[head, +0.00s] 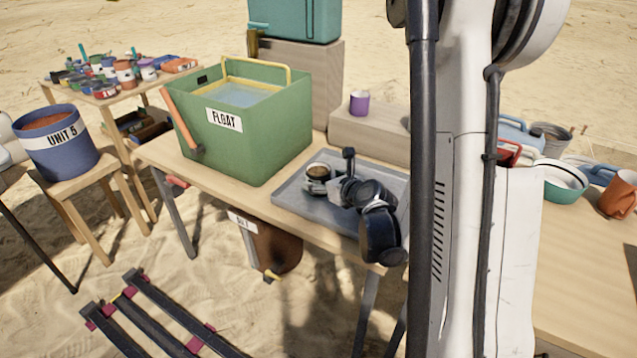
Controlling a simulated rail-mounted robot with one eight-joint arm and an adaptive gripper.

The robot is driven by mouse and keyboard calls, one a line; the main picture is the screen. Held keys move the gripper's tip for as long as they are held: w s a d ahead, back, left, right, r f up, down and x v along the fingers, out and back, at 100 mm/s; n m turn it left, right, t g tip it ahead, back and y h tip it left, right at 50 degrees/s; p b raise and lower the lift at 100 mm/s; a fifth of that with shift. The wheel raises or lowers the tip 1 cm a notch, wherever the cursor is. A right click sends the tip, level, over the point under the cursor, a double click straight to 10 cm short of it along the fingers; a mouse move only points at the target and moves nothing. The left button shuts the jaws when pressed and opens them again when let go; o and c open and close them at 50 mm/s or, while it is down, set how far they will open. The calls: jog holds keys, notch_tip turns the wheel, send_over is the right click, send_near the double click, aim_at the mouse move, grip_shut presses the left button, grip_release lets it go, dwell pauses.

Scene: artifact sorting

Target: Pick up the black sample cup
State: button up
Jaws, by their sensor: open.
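A small round cup (319,170) with a dark rim and brownish inside stands on the grey tray (292,197), on the wooden table. It looks like the black sample cup, but it is small and partly covered. My gripper (333,176) is low over the tray at the cup's right side, with its jaws open. One dark finger part sticks up behind and right of the cup. Another part overlaps the cup's front. I cannot tell whether the fingers touch the cup.
A green FLOAT bin (250,150) stands left of the tray. A purple cup (359,104) sits on a stone-like block (375,133) behind it. My white arm column hides the table's right part. A blue UNIT 5 bucket (58,150) stands far left.

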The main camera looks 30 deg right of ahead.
jog(key=b+x, duration=0.1)
jog(key=x, duration=0.4)
jog(key=shift+w+f, duration=0.2)
jog(key=shift+w, duration=0.15)
jog(key=shift+r, duration=0.1)
jog(key=c, duration=1.6)
